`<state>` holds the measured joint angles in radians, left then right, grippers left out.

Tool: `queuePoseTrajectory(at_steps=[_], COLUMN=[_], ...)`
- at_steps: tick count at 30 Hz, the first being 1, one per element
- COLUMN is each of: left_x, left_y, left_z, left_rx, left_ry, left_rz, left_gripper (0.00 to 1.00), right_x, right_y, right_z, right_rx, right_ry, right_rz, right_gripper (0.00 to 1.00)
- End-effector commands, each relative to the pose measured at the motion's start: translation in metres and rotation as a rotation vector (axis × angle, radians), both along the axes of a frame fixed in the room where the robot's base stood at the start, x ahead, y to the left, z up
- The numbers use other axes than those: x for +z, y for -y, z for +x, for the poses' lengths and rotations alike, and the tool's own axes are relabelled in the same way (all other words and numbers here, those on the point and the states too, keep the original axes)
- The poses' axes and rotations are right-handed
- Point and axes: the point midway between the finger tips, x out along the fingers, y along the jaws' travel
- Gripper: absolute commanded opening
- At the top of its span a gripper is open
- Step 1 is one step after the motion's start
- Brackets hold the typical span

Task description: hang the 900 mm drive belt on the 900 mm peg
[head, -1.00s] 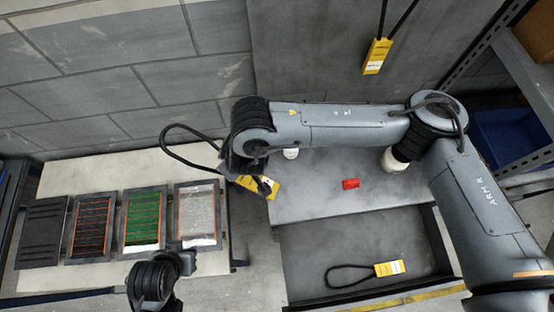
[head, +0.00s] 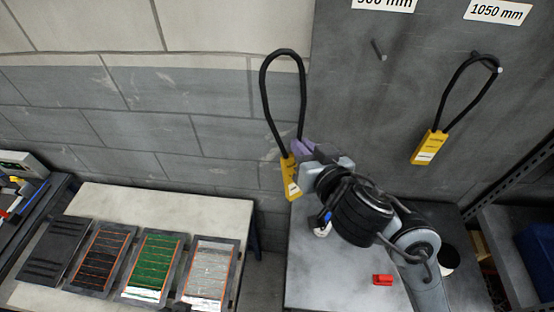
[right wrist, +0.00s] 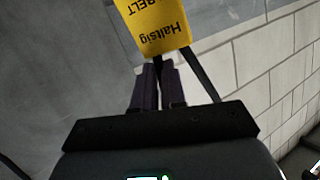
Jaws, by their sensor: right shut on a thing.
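My right gripper (head: 303,150) is shut on a black drive belt (head: 264,85) with a yellow tag (head: 291,178). The belt's loop stands up above the gripper, in front of the wall and left of the grey board. The right wrist view shows the fingers (right wrist: 158,85) closed on the belt beside its yellow tag (right wrist: 155,25). A bare peg (head: 378,50) sticks out of the board, up and right of the held belt and apart from it. The label above it (head: 385,3) is cut by the frame edge and seems to read 900 mm. My left gripper's fingers are not visible.
A second tagged belt (head: 465,90) hangs on the peg under the 1050 mm label (head: 498,10). A red part (head: 383,280) lies on the grey bench (head: 310,275). Several framed panels (head: 152,268) lie on the left table. A metal rack (head: 510,180) stands at the right.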

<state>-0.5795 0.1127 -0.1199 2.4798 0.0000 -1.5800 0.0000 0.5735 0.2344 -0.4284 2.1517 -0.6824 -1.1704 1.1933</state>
Motion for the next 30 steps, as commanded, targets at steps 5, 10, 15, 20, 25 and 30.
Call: queuePoseTrajectory(at_steps=[5,10,15,20,25,30], left_x=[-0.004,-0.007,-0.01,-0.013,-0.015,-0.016], left_y=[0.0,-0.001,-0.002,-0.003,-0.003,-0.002], left_z=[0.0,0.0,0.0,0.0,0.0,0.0], left_rx=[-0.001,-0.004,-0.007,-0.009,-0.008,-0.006], left_ry=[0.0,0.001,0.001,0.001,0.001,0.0], left_rz=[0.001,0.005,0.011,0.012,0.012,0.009], left_gripper=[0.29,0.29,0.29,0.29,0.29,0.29], right_x=[0.001,0.0,-0.002,-0.006,-0.011,-0.014], right_y=[0.03,0.057,0.085,0.108,0.131,0.148], right_z=[0.003,0.005,0.005,0.004,0.002,0.001], right_rx=[-0.085,-0.161,-0.235,-0.296,-0.353,-0.392], right_ry=[0.051,0.095,0.135,0.168,0.199,0.223], right_rz=[0.023,0.046,0.066,0.079,0.089,0.095], right_gripper=[0.0,0.0,0.0,0.0,0.0,0.0])
